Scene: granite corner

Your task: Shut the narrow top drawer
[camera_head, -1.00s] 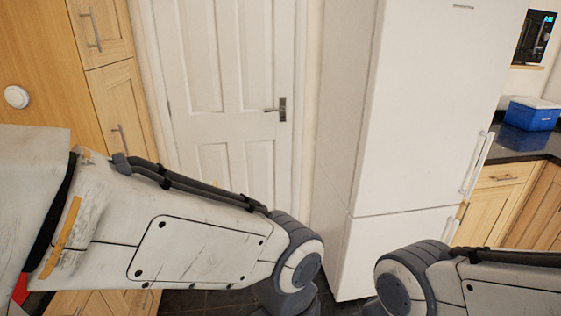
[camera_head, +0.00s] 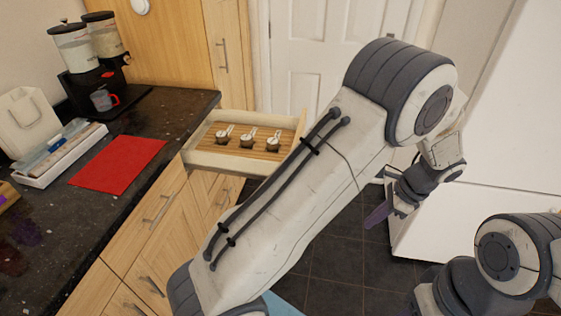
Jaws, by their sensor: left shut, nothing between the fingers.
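The narrow top drawer (camera_head: 225,161) is pulled well out of the wooden cabinet under the dark worktop, left of centre in the head view. Several small metal-and-white items lie inside on its wooden bottom. Its front panel faces right and is partly hidden behind my left arm. My left gripper (camera_head: 377,216) hangs beyond the arm, right of the drawer and apart from it, over the dark floor. It is shut and empty. My right arm shows at the lower right, but its gripper is out of frame.
A tall white fridge (camera_head: 500,150) stands at the right. Dark floor tiles (camera_head: 335,262) are free between cabinet and fridge.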

